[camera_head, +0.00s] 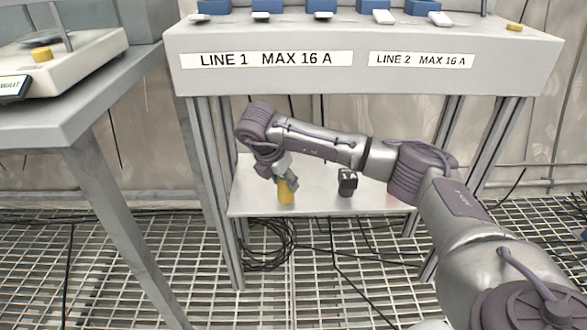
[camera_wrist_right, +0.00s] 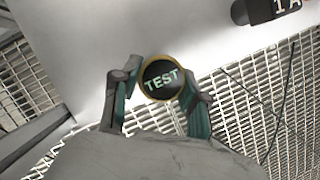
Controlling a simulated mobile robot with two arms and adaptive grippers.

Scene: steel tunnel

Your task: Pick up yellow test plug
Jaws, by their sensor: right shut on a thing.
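The yellow test plug (camera_head: 286,191) stands near the front left of the low white shelf (camera_head: 325,207) under the line bench. In the right wrist view its round black top reads "TEST" inside a yellow rim (camera_wrist_right: 161,79). My right gripper (camera_head: 283,176) reaches down over it from above. In the wrist view its two fingers (camera_wrist_right: 160,92) are on either side of the plug, shut on it. Whether the plug's base touches the shelf is hard to tell. My left gripper does not show.
A black plug (camera_head: 347,182) stands to the right on the same shelf, also in the wrist view (camera_wrist_right: 262,11). The bench above (camera_head: 360,75) carries blue sockets. A grey table (camera_head: 90,102) is at left. Cables (camera_head: 268,250) lie on the grating floor.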

